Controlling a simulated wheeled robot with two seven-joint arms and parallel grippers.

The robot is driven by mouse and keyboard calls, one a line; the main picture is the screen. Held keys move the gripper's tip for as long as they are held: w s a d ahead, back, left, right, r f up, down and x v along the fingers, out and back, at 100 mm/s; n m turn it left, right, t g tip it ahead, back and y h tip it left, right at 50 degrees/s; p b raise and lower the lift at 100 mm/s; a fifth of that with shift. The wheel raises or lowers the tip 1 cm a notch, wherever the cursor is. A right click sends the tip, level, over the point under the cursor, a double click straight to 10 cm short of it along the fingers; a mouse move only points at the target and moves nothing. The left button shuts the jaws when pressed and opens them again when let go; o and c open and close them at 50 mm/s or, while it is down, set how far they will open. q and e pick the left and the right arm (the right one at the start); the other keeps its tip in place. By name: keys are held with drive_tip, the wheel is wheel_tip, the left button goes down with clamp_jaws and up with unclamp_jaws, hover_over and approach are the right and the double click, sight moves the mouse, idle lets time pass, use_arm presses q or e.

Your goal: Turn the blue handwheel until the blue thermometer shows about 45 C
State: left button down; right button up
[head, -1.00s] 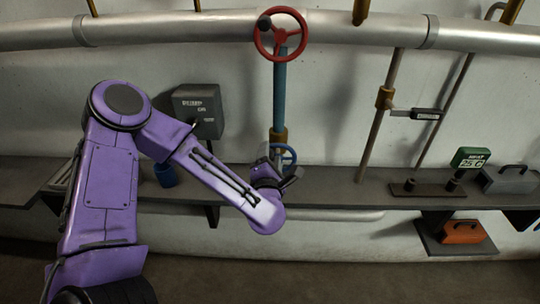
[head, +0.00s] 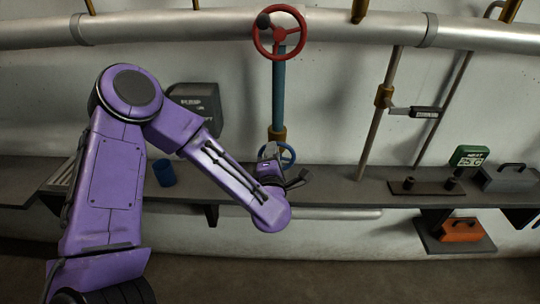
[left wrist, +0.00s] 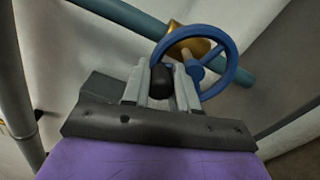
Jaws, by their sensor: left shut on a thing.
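The blue handwheel (head: 291,154) sits low on the blue pipe, below a brass collar, at the back of the shelf. In the left wrist view its rim and spokes (left wrist: 232,63) show clearly. My left gripper (head: 277,168) is at the wheel, with its fingers (left wrist: 160,85) shut around a black knob (left wrist: 160,80) at the wheel's near side. The wheel's lower part is partly hidden by the gripper. A green display (head: 469,157) at the right seems to read 25 C. I cannot make out a blue thermometer. My right gripper is out of view.
A red handwheel (head: 279,32) is above on the same blue pipe (head: 279,90). A grey box (head: 195,97) and a blue cup (head: 164,172) are left. A grey toolbox (head: 509,178) and an orange case (head: 461,230) are right.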

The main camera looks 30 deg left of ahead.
use_arm(q)
drive_tip(key=m, duration=0.1)
drive_tip(key=d+m, duration=0.1)
drive_tip(key=m, duration=0.1)
drive_tip(key=w+m, duration=0.1)
drive_tip(key=shift+d+m, duration=0.3)
drive_tip(key=shift+w+d+f+m, duration=0.15)
drive_tip(key=shift+d+m, duration=0.15)
drive_tip(key=shift+m, duration=0.75)
drive_tip(key=shift+w+d+f+m, duration=0.15)
drive_tip(key=shift+d+m, duration=0.15)
drive_tip(key=shift+m, duration=0.75)
drive_tip(key=c, duration=0.9)
unclamp_jaws()
drive_tip(key=b, duration=0.3)
approach(285, 149)
drive_tip(key=v, duration=0.4)
drive_tip(key=shift+a, duration=0.15)
